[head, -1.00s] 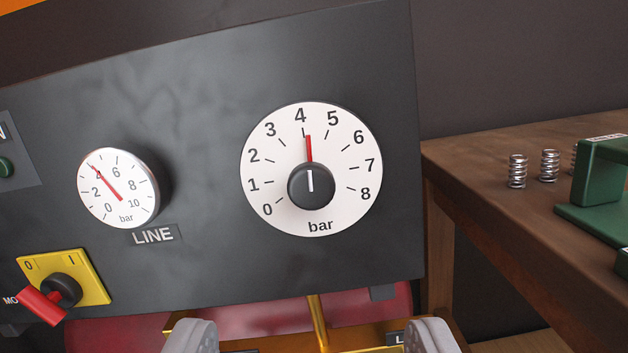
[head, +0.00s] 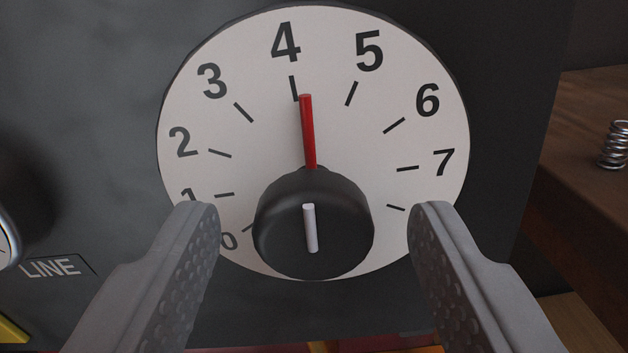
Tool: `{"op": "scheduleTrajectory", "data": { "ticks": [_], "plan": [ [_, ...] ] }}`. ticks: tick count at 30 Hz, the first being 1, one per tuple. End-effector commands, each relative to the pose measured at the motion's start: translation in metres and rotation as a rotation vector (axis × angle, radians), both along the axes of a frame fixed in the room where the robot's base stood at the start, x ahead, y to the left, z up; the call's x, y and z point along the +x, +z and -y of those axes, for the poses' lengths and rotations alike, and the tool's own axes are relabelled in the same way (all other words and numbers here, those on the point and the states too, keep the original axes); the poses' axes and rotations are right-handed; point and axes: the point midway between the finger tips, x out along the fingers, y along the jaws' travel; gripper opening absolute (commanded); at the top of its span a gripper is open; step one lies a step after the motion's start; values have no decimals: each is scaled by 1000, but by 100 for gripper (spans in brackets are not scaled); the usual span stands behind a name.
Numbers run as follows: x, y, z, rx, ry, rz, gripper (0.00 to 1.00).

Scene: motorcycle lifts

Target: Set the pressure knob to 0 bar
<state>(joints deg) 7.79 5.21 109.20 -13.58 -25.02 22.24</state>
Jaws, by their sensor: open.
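The pressure knob (head: 280,235) is black and round with a white line on its face. It sits low on a white dial (head: 250,60) numbered from 0 upward. Its red pointer (head: 307,130) stands almost upright, just right of the 4 mark. My gripper (head: 315,215) is open, with one grey finger on each side of the knob and visible gaps between them. The left finger covers part of the dial near 0 and 1. The right finger hides the dial's lower right, where the 8 is.
The dial is on a dark panel (head: 510,90). A LINE label (head: 58,268) and the edge of the line gauge (head: 8,240) show at left. A wooden bench (head: 590,130) with a metal spring (head: 613,146) stands at right.

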Motion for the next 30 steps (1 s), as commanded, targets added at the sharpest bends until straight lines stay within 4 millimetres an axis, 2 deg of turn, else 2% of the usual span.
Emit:
{"op": "scheduleTrajectory", "data": {
  "ticks": [4, 13, 20, 30],
  "plan": [
    [7, 0, 0, 0, 0, 0, 55],
    [8, 0, 0, 0, 0, 0, 55],
    [8, 0, 0, -1, 0, 0, 11],
    [8, 0, 0, -42, 0, -2, 11]
  ]
}}
